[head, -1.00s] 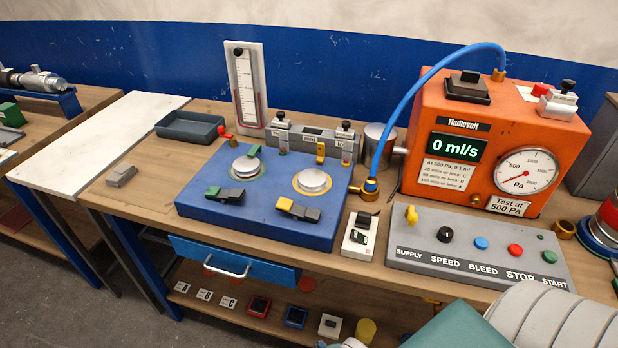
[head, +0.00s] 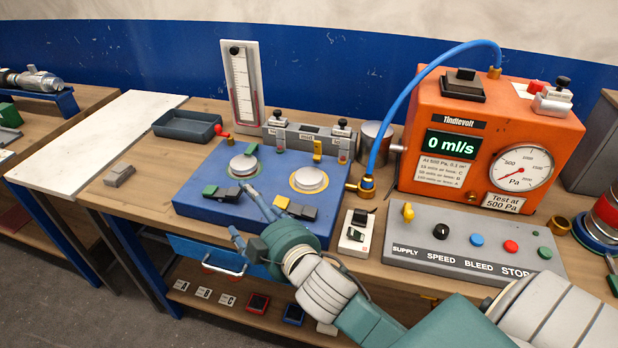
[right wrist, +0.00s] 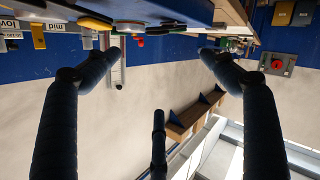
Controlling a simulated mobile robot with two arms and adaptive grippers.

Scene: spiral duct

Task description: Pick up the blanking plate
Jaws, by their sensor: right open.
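I cannot tell for certain which thing is the blanking plate. Two round silver discs, the left disc (head: 243,165) and the right disc (head: 311,179), sit on top of the blue fixture block (head: 205,208). My right gripper (head: 247,208) is at the block's front edge, above the blue drawer, with its fingers spread and nothing between them. In the right wrist view the right gripper (right wrist: 161,50) is open and empty, and the scene appears upside down. My left gripper is not in view.
Green and dark clamps (head: 222,193) stand on the block. An orange tester (head: 492,155) with a blue hose and a grey control panel (head: 475,243) are to the right. A dark tray (head: 187,124) is behind left. The bench's left part is mostly clear.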

